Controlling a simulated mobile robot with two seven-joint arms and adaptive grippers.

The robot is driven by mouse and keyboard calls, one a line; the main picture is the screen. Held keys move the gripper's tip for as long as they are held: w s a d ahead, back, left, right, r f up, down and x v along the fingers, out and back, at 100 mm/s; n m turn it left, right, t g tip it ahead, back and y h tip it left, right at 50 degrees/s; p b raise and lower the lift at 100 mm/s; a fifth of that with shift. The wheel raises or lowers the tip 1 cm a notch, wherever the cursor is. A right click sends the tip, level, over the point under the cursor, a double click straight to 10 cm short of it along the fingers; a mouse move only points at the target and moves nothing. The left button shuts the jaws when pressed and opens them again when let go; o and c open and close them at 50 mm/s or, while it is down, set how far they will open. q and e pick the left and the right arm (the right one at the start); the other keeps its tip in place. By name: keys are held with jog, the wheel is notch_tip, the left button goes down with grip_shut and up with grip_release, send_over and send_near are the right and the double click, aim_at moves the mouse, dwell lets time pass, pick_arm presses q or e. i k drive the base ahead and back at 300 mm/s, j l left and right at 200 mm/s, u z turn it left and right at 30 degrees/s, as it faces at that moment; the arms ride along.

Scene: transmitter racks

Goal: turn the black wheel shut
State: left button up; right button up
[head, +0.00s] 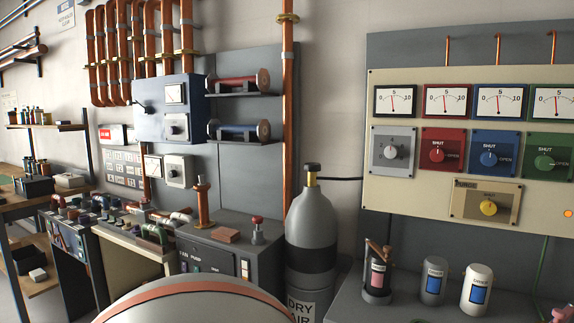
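A grey gas cylinder (312,225) marked DRY AIR stands upright in the middle of the head view, against the wall. On its brass neck (311,180) sits a small dark wheel or cap (312,168), the only black wheel-like thing I can make out. It is too small to tell how far it is turned. A thin dark line runs right from the neck. Neither of my grippers shows in this view, and nothing is seen touching the wheel.
A control panel (378,210) with meters and coloured knobs marked SHUT and OPEN hangs at the right. Below it, a grey bench (410,308) holds canisters. A fan cabinet (210,248) stands left of the cylinder. A large rounded grey form (200,306) fills the bottom foreground.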

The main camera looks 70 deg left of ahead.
aim_at(310, 167)
jog(key=u, duration=2.15)
